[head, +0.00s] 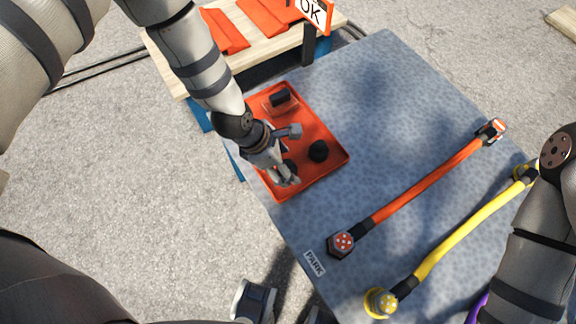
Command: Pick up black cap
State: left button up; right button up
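An orange tray (325,171) lies at the left edge of the grey speckled mat. A round black cap (318,151) sits on the tray, right of my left gripper. Another dark piece (289,166) shows partly beside the lower finger; the gripper hides much of it, and I cannot tell whether they touch. A black block (280,97) sits in a small clear holder at the tray's far end. My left gripper (294,156) is over the tray with its fingers spread apart.
A red cable (430,182) and a yellow cable (465,226) with end connectors lie across the mat (385,105).

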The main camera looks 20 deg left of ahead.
pick_arm(q)
jog(key=shift+x, duration=1.05)
jog(key=c, duration=1.1)
jog(key=shift+r, duration=0.1)
